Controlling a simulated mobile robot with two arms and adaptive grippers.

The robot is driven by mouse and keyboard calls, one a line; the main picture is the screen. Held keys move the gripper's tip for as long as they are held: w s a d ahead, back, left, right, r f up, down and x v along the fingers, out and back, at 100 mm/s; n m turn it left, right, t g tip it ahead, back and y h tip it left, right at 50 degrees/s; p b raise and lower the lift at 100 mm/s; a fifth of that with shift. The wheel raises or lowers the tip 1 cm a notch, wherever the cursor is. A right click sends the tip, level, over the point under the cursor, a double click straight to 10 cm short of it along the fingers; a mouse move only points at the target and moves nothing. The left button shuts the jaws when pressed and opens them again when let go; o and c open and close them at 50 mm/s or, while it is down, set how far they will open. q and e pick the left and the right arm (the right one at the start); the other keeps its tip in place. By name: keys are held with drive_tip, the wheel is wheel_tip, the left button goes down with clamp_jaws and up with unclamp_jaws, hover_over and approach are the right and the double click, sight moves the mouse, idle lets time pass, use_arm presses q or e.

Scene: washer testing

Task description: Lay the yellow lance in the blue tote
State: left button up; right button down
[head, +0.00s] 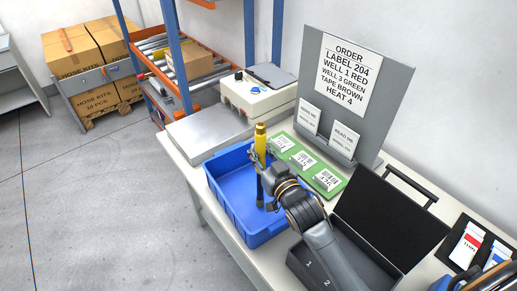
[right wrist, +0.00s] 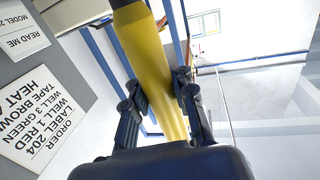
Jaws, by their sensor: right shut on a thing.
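The yellow lance (head: 260,142) is upright in my right gripper (head: 263,172), at the back right part of the blue tote (head: 222,196) in the head view. The right wrist view shows the lance (right wrist: 148,62) between the two dark fingers of the gripper (right wrist: 160,108), which are shut on it. A dark lower part extends below the fingers over the tote; I cannot tell whether it touches the tote floor. The visible tote floor is bare. My left gripper is in neither view.
A green mat (head: 318,178) with label cards lies right of the tote. An open black case (head: 385,222) stands at the front right. A grey order board (head: 368,100) rises behind the mat. A white control box (head: 258,95) and a metal plate (head: 208,132) are behind the tote.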

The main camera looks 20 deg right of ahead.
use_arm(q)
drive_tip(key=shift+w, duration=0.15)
use_arm(e)
drive_tip(key=c, duration=1.7)
unclamp_jaws()
drive_tip(key=shift+f, duration=0.15)
drive_tip(key=o, duration=0.6)
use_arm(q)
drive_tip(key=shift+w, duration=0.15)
use_arm(e)
drive_tip(key=shift+r, duration=0.3)
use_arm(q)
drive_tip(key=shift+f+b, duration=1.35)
use_arm(e)
drive_tip(key=s+d, duration=0.1)
drive_tip(key=s, duration=1.1)
drive_tip(key=shift+d, duration=0.35)
